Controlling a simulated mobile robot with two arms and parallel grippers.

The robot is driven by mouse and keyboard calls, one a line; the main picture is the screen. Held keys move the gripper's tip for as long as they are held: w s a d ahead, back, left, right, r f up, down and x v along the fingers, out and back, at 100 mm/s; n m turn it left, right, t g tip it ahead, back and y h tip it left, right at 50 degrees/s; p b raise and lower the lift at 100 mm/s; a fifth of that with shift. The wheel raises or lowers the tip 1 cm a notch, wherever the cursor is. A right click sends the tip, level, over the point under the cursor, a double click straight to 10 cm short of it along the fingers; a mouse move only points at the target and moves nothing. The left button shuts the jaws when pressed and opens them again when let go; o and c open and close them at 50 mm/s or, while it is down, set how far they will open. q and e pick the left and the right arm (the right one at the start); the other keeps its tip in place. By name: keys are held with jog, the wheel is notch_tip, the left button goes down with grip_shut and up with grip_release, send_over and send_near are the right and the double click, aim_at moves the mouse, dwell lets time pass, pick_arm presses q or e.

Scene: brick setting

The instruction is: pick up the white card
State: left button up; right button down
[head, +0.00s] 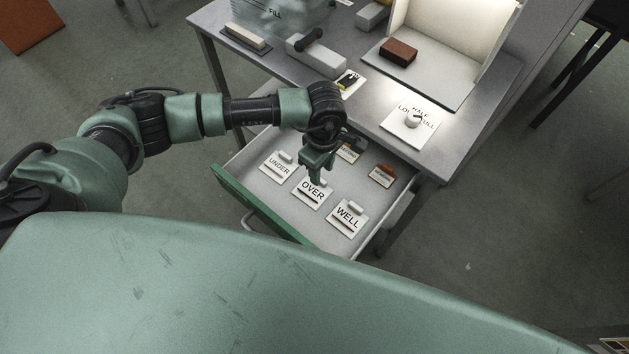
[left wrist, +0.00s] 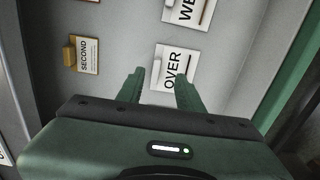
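Three white cards with raised tabs lie in the open drawer (head: 250,183): one reads UNDER (head: 277,167), one OVER (head: 313,196), one WELL (head: 347,217). My left gripper (head: 312,178) points down over the drawer, at the far edge of the OVER card. In the left wrist view the two fingers (left wrist: 160,88) are spread apart with nothing held between them. The OVER card (left wrist: 174,75) lies beyond the fingertips, and the right finger overlaps its lower part. The WELL card is partly cut off at the top (left wrist: 187,8). My right gripper is not in view.
A tan card reading SECOND (left wrist: 84,54) and a reddish-brown card (head: 382,175) lie farther back in the drawer. The drawer has a green front (head: 258,208). The tabletop above holds a dark red brick (head: 398,52) and a white dial plate (head: 407,128).

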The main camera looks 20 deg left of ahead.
aim_at(312, 190)
pick_arm(q)
jog(key=shift+a+f, duration=0.1)
jog(key=shift+f, duration=0.45)
jog(key=f, duration=0.2)
jog(key=f+p, duration=0.1)
jog(key=shift+w+a, duration=0.3)
jog(key=shift+a, duration=0.05)
jog(key=shift+d+f, duration=0.1)
jog(key=shift+f, duration=0.6)
jog(key=shift+w, duration=0.1)
jog(key=shift+c, duration=0.6)
jog(key=c, duration=0.5)
grip_shut()
jog(key=shift+r, duration=0.1)
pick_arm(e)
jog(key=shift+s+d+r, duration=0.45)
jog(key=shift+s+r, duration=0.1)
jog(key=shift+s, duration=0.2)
